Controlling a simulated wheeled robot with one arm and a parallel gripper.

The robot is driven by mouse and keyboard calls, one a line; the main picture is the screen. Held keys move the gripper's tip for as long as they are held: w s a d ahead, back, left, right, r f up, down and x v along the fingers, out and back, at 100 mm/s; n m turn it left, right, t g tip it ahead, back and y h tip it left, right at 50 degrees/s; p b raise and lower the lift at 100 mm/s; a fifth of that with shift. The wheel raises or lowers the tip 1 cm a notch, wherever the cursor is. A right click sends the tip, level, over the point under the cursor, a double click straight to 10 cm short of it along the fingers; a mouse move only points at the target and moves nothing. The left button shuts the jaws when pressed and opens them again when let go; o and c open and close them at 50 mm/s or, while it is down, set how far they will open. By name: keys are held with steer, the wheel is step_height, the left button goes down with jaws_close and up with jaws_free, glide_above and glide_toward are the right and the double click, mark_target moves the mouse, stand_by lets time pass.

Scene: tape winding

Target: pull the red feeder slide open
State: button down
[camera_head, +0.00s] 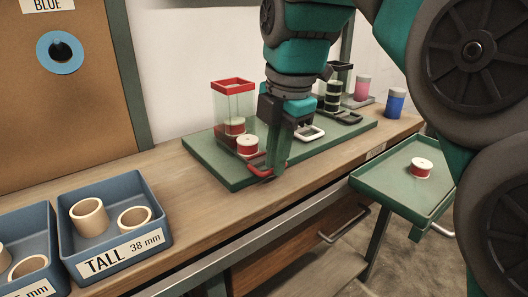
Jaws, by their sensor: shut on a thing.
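The red feeder (232,103) stands on a green base board (222,172) on the bench, a clear box with a red rim. Red-and-cream spools show inside it, and one more spool (248,146) sits in front, on the slide. The red slide handle (259,169) sticks out at the board's front edge. My gripper (270,170) points down at this handle and is shut on it. The gripper's fingers hide the right part of the handle.
Pink and blue cylinders (394,102) stand behind right. A green tray (395,190) holds a red spool (421,168). Blue bins (112,225) with cream rings are at lower left.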

steer(key=shift+s+d, duration=0.45)
steer(key=shift+s, duration=0.25)
steer(key=c, duration=0.9)
jaws_free()
steer(key=shift+r, duration=0.15)
steer(key=shift+r, duration=0.55)
steer(key=r+p, duration=0.1)
steer(key=r, duration=0.1)
steer(key=r+p, duration=0.1)
steer(key=r, duration=0.1)
steer(key=s+r+p, duration=0.1)
steer(key=r+p, duration=0.1)
steer(key=shift+d+r, duration=0.2)
steer(key=shift+d, duration=0.2)
